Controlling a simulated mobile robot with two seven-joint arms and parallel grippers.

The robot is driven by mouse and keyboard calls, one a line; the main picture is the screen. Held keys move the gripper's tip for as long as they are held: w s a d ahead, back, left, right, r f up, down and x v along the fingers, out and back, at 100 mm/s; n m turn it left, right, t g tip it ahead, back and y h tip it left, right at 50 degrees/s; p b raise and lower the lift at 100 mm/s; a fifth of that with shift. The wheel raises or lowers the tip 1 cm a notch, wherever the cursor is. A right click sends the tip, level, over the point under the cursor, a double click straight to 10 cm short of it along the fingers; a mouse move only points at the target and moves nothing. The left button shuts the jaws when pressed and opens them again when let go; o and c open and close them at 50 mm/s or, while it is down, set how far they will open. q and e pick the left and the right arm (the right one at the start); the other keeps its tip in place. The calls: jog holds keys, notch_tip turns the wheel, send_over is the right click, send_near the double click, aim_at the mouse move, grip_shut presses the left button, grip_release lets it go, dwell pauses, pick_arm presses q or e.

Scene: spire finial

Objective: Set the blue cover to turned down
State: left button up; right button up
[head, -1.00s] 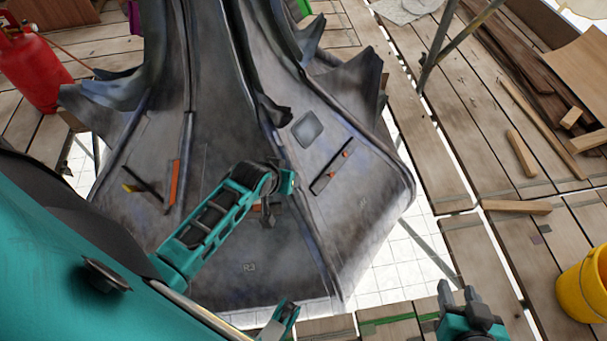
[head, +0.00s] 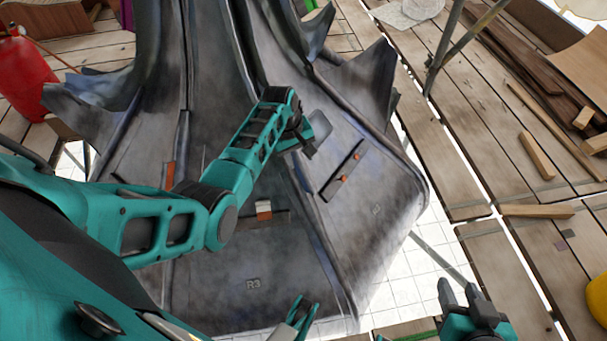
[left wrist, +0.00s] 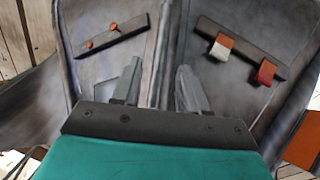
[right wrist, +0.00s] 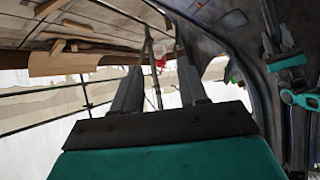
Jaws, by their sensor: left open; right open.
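I see no plainly blue cover. A bluish-grey rounded plate (head: 320,125) lies on the dark metal spire (head: 290,250) in the head view, partly behind my left gripper (head: 308,147). That gripper is open and empty, over the seam between two panels. A dark bar with two orange knobs (head: 342,172) is just right of it and also shows in the left wrist view (left wrist: 112,36). Another bar (left wrist: 245,50) carries a white-and-orange flap (left wrist: 221,46) and a red-and-orange flap (left wrist: 265,73). My right gripper (head: 462,295) is open and empty, low right, away from the spire.
Plank decking (head: 480,110) surrounds the spire, with gaps at its edges. A scaffold pole (head: 444,48) stands right of it, near loose timber (head: 537,156). A red gas cylinder (head: 22,80) is at left and a yellow bucket (head: 598,295) at right.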

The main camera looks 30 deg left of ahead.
aim_at(303, 168)
pick_arm(q)
jog(key=f, duration=0.1)
jog(key=f+b, duration=0.1)
jog(key=f, duration=0.1)
jog(key=f+b, duration=0.1)
jog(key=f, duration=0.1)
jog(key=shift+w+d+f, duration=0.25)
jog(key=shift+w+d, duration=0.1)
jog(key=shift+w, duration=0.05)
jog(key=shift+w+f+b, duration=0.15)
jog(key=shift+f+b, duration=0.4)
jog(key=shift+b, duration=0.05)
jog(key=shift+d+f, duration=0.1)
jog(key=shift+f, duration=0.05)
jog(key=shift+c, duration=0.3)
grip_shut()
